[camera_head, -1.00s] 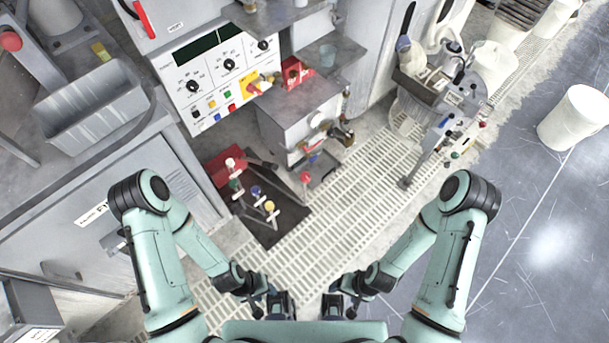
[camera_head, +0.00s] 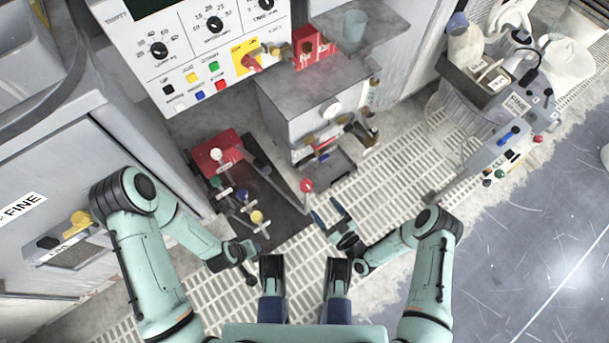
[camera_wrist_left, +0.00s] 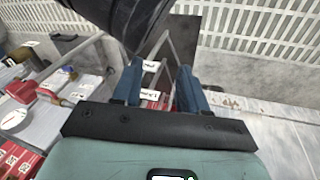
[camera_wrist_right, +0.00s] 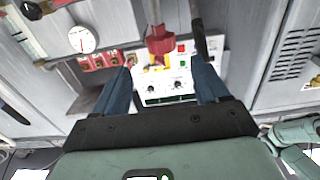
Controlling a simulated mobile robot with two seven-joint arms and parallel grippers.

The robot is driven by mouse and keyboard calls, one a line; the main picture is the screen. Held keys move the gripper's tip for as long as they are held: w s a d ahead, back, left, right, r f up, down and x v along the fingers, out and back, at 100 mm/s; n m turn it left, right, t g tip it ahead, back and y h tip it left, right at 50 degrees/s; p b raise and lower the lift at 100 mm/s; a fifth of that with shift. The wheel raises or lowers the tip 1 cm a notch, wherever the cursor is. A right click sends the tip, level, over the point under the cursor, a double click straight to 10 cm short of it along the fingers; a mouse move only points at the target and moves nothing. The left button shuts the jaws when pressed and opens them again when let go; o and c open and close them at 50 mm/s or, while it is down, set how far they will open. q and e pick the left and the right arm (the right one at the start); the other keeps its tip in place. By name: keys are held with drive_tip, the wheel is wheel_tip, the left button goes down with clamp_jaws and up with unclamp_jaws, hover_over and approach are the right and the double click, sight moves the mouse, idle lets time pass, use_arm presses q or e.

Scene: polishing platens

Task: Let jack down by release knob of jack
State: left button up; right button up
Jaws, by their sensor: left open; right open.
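On the floor stands a red and black unit (camera_head: 215,152) that looks like the jack. Several small white-tagged knobs stand on it: white (camera_head: 216,155), green (camera_head: 214,181), blue (camera_head: 243,194) and yellow (camera_head: 257,216). A rod ends in a red ball (camera_head: 306,185) at its right. I cannot tell which is the release knob. My right gripper (camera_head: 326,208) is open and empty, just below the red ball and apart from it. My left gripper (camera_wrist_left: 160,82) is open in the left wrist view, with pale rods and white tags beyond its fingers; its fingers are unclear in the head view.
A grey box (camera_head: 315,95) with valves stands behind the unit. A control panel (camera_head: 210,50) rises at the back, and a grey cabinet (camera_head: 60,165) stands on the left. A machine with coloured knobs (camera_head: 505,140) is at the right. Slatted flooring (camera_head: 390,190) between is free.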

sight(303, 180)
drive_tip(key=b+x, duration=0.3)
drive_tip(key=x, duration=0.9)
drive_tip(key=shift+w+a+r, duration=0.1)
drive_tip(key=shift+w+a, duration=0.15)
use_arm(q)
drive_tip(key=s+a+f+g, duration=0.1)
drive_tip(key=s+f+g, duration=0.1)
drive_tip(key=s+f, duration=0.3)
drive_tip(key=shift+s, duration=0.75)
use_arm(e)
drive_tip(key=c, duration=1)
